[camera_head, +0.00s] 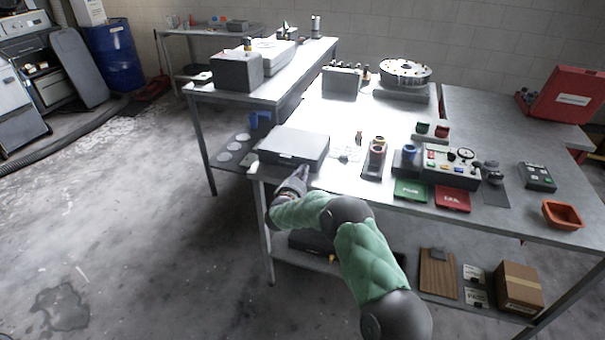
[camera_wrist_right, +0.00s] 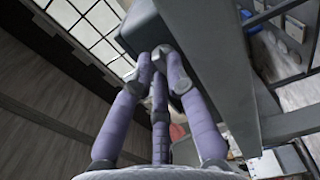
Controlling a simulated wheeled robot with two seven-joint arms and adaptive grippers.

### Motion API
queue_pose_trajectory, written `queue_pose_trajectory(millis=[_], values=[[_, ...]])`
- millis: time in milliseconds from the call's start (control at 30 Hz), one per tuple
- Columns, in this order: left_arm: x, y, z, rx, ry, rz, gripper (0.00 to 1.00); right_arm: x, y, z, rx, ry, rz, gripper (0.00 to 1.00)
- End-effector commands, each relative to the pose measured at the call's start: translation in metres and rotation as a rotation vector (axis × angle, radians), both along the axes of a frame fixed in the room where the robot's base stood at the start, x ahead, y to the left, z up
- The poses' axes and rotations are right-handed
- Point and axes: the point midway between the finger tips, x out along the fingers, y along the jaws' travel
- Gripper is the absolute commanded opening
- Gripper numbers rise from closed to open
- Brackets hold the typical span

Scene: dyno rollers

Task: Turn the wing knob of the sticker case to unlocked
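The flat dark grey case (camera_head: 293,146), which I take to be the sticker case, lies closed at the near left corner of the table. My right gripper (camera_head: 301,173) is at its front side, by the table edge. In the right wrist view, my gripper's purple fingers (camera_wrist_right: 158,62) converge close together at the dark case (camera_wrist_right: 142,28). A small pale grey part shows at the tips; I cannot tell whether it is the wing knob or a fingertip. The knob and its setting cannot be made out. My left gripper is out of view.
The grey table (camera_head: 330,177) has a leg and lower shelf under my arm. Right of the case are a dark block with a red-topped cylinder (camera_head: 377,150), a control box (camera_head: 450,163), and green (camera_head: 411,190) and red (camera_head: 453,199) plates.

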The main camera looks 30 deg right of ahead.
Motion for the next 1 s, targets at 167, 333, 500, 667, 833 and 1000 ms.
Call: queue_pose_trajectory(millis=[167,333,500,667,833,1000], values=[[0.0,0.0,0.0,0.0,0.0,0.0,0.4,-0.0005,-0.0005,-0.0009,0.002,0.001,-0.001,0.26],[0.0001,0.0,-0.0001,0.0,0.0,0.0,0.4,-0.0004,-0.0002,-0.0012,0.001,0.002,-0.001,0.26],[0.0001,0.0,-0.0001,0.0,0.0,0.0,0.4,-0.0003,0.0,-0.0015,-0.002,0.005,0.0,0.26],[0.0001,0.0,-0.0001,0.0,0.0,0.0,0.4,-0.0001,0.0002,-0.0014,-0.037,0.048,0.0,0.26],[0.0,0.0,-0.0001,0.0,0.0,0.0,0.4,0.0002,0.0003,-0.0009,-0.13,0.156,0.0,0.26],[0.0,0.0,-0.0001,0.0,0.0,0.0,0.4,0.0009,0.001,-0.001,-0.239,0.285,0.0,0.26]])
